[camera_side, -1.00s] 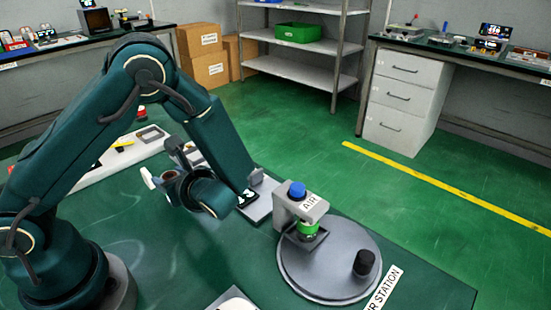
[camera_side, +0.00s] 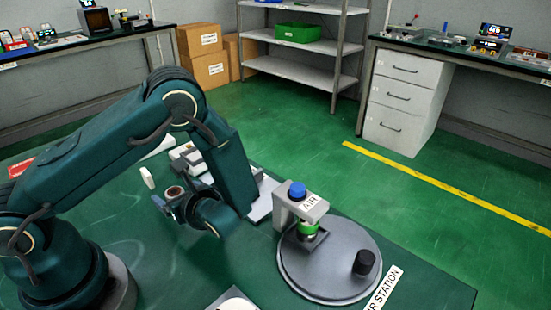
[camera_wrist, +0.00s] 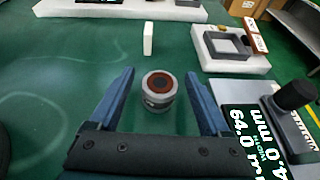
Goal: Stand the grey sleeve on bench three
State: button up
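A short round grey piece with a reddish-brown ringed top (camera_wrist: 158,86), which I take for the grey sleeve, stands upright on the green table in the wrist view. My gripper (camera_wrist: 159,78) is open, its blue fingers spread on both sides of the piece with a gap on each side. In the side view the brown top (camera_side: 175,191) shows beside my gripper (camera_side: 172,204), low over the table. I cannot tell which place is bench three.
A small white upright block (camera_wrist: 148,38) stands beyond the piece. A white tray (camera_wrist: 228,62) holds a grey square frame. A gauge display reading 64.0 mm (camera_wrist: 250,140) is at right. A round grey air station (camera_side: 320,275) with a blue-topped fixture (camera_side: 297,190) stands at the table's right.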

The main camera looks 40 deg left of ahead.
jog(key=shift+r, duration=0.2)
jog(key=v, duration=1.1)
jog(key=shift+d+r, duration=0.1)
jog(key=shift+d, duration=0.3)
jog(key=s+d+r+n+t+h, duration=0.1)
jog(key=s+r+n+t+h, duration=0.1)
jog(key=r+n+h, duration=0.3)
jog(key=s+d+r+n+t+h, duration=0.2)
jog(key=s+r+n+h, duration=0.2)
jog(key=n+h, duration=0.4)
jog(key=r+n, duration=0.1)
jog(key=n, duration=0.4)
jog(key=shift+r+n+t, duration=0.15)
jog(key=shift+n+t, duration=0.15)
jog(key=shift+n, duration=0.1)
